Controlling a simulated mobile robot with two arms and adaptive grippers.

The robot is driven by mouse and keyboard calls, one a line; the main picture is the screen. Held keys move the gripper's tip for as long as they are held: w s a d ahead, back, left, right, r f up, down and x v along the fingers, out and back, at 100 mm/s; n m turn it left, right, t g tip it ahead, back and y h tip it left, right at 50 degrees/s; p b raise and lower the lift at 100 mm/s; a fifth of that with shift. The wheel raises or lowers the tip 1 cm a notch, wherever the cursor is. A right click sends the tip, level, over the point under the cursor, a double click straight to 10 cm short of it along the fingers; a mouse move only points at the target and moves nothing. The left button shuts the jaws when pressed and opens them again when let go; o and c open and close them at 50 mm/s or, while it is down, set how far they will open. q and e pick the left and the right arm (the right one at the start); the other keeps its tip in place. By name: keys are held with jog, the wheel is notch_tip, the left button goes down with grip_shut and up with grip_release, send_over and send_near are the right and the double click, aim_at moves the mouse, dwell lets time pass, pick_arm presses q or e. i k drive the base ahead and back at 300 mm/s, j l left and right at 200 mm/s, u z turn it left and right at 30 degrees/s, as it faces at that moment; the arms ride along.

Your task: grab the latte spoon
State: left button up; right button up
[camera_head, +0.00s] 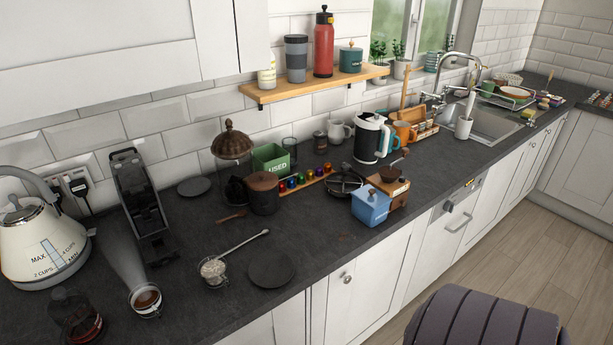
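A long, thin metal spoon (247,242), which looks like the latte spoon, lies at a slant on the slate worktop (330,236). Its far tip, a small rounded end, points to the upper right. Its near end reaches a small clear glass (213,271) with pale grainy contents. I cannot tell whether the spoon rests on the glass rim or lies behind it. Neither of my grippers is in view.
A dark round disc (271,267) lies right of the glass. A brown scoop (231,216) lies behind the spoon. A glass tumbler (146,300), black stand (139,199) and cream kettle (39,240) stand left. Bare worktop lies around the spoon's far end.

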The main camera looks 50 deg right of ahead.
aim_at(266, 231)
jog(key=z, duration=1.1)
jog(key=u, duration=0.35)
jog(key=l+u, duration=0.45)
jog(key=k+l+u, duration=0.1)
jog(key=u, duration=0.35)
jog(key=k+l+u, duration=0.1)
jog(key=l+u, duration=0.4)
jog(key=k+l, duration=0.3)
jog(key=i, duration=0.5)
